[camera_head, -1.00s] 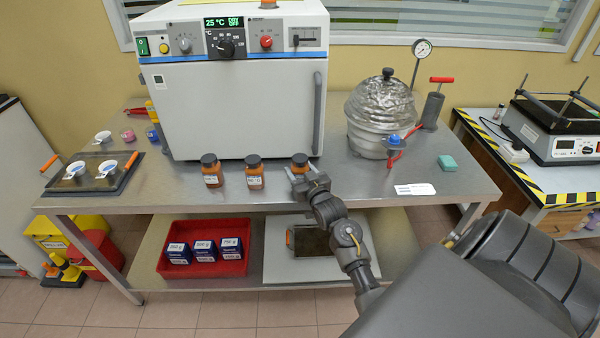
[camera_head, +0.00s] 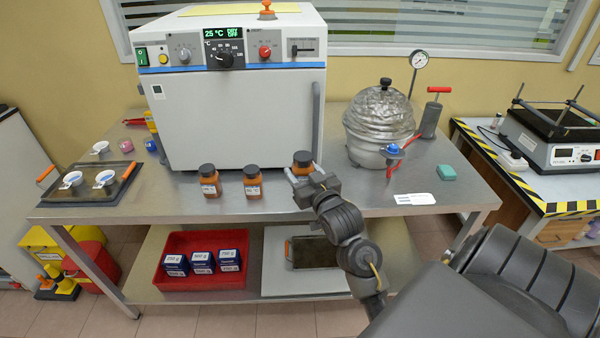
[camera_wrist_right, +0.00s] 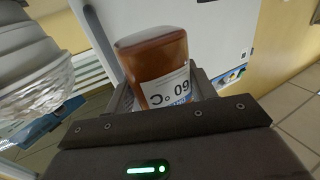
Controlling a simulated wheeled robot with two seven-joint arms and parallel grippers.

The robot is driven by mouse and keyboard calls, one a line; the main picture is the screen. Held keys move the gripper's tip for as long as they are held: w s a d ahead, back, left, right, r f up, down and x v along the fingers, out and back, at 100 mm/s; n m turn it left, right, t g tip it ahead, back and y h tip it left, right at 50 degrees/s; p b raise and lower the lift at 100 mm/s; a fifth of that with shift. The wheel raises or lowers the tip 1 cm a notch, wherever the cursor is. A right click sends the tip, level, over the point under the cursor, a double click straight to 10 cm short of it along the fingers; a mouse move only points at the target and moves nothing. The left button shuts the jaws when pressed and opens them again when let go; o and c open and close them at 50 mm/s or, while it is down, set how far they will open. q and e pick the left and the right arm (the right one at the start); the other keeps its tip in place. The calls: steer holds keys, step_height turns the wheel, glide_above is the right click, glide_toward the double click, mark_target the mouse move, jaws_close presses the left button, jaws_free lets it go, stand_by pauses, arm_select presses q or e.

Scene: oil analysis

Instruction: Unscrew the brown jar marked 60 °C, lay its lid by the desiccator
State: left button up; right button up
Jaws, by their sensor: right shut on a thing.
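The brown jar marked 60 °C (camera_wrist_right: 163,70) is between the fingers of my right gripper (camera_head: 301,176), which is shut on its body. In the right wrist view it appears upside down, and its label reads 60 °C. In the head view the jar (camera_head: 303,167) wears its dark lid (camera_head: 303,156) and is held upright, seemingly a little above the bench. Its lid is hidden in the wrist view. My left gripper is not in view.
Two other lidded brown jars (camera_head: 209,187) (camera_head: 252,188) stand left on the steel bench (camera_head: 130,212). The oven (camera_head: 240,120) stands behind. Bench around the desiccator's front is partly bare.

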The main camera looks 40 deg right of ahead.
mark_target(301, 171)
steer(key=s+a, duration=0.1)
steer(key=s+r, duration=0.1)
steer(key=s, duration=0.1)
steer(key=s+a+r, duration=0.1)
steer(key=shift+s+a+r, duration=0.15)
steer(key=shift+a+r, duration=0.05)
steer(key=shift+a, duration=0.15)
steer(key=o, duration=0.5)
steer(key=c, duration=0.8)
